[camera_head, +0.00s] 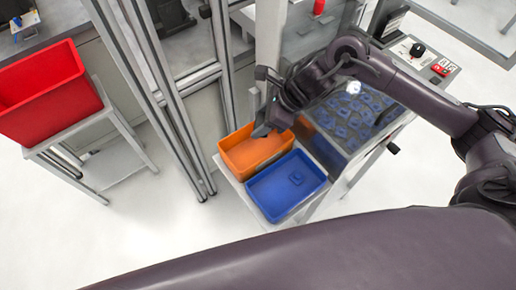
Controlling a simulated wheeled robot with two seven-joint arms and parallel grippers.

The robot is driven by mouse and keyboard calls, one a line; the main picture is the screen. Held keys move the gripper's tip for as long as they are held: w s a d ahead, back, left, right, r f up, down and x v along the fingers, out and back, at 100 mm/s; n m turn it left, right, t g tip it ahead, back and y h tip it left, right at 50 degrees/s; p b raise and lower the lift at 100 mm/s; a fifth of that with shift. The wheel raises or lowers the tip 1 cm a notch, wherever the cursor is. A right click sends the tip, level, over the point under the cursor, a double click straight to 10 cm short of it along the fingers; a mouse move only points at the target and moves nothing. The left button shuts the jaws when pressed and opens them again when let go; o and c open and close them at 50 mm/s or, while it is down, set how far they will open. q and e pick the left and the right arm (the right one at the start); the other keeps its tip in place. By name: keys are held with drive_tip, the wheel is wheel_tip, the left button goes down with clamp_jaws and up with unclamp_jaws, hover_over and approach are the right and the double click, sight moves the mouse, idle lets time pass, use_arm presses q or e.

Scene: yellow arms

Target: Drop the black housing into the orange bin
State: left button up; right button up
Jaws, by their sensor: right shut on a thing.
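The orange bin (232,163) stands on a light stand in the middle of the view, beside a blue bin. My right gripper (262,130) reaches in from the right and points down over the back part of the orange bin. It is shut on a small dark thing, which I take to be the black housing; the jaws and the arm hide most of it. I cannot tell its exact height above the bin floor. The visible floor of the orange bin looks empty. My left gripper is not in view.
The blue bin (262,205) holds a small blue part. A machine surface (338,143) with several blue parts lies to the right. Metal frame posts (172,100) rise just left of the bins. A red bin (45,100) sits on another stand at far left.

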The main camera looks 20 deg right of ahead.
drive_tip(key=shift+f, duration=0.25)
drive_tip(key=o, duration=1)
drive_tip(key=shift+o, duration=0.2)
drive_tip(key=b+v, duration=0.1)
drive_tip(key=v, duration=0.7)
drive_tip(key=shift+a, duration=0.1)
